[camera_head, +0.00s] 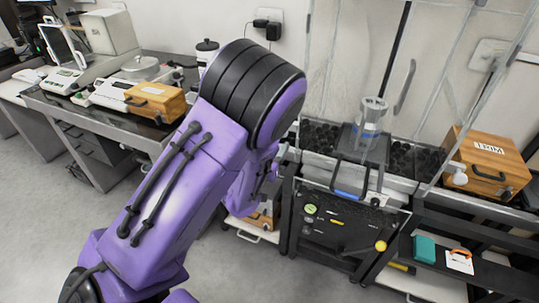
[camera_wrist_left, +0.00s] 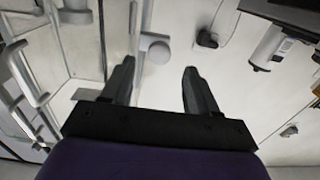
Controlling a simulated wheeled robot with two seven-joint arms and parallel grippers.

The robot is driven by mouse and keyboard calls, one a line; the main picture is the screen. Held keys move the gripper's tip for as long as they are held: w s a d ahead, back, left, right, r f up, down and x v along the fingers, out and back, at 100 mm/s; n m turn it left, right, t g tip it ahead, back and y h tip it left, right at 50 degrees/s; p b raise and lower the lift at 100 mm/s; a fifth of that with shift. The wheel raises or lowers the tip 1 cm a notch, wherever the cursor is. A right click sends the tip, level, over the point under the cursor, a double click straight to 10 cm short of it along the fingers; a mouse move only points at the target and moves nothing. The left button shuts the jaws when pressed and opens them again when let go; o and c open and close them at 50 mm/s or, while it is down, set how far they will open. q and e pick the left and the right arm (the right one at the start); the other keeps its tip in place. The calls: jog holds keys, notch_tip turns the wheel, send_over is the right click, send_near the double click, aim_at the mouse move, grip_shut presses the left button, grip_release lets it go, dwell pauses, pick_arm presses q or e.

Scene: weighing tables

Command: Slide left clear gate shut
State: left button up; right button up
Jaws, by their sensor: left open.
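A clear-walled enclosure (camera_head: 330,70) with thin pale frame edges stands right of centre in the head view. A grey handle (camera_head: 405,86) shows on a clear pane there. My left arm crosses the head view, and its bulky purple joint hides the enclosure's left side and most of the gripper. In the left wrist view my left gripper (camera_wrist_left: 159,88) is open and empty, its two dark fingers apart. Clear panes with pale handles (camera_wrist_left: 22,78) lie left of the fingers. A round white knob (camera_wrist_left: 155,47) shows beyond and between the fingers. Contact cannot be told. My right gripper is not in view.
A metal weighing device (camera_head: 370,118) stands inside the enclosure. A wooden box (camera_head: 487,165) stands on the right. A left bench holds balances and another wooden box (camera_head: 155,101). Wall plugs (camera_head: 267,27) are behind my arm. Grey floor is clear at lower left.

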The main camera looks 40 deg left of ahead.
pick_arm(q)
jog(key=v, duration=0.4)
jog(key=shift+s, duration=0.3)
jog(key=s+d+f+n+g, duration=0.15)
jog(key=s+f+g, duration=0.45)
jog(key=f, duration=0.6)
jog(key=s+d+f+n+g, duration=0.15)
jog(key=s+f+g, duration=0.25)
jog(key=s+f, duration=0.6)
jog(key=s+d+f+n+g+h, duration=0.1)
jog(key=s+f+g, duration=0.3)
jog(key=s+f, duration=0.4)
jog(key=s, duration=0.2)
jog(key=shift+s+p, duration=0.3)
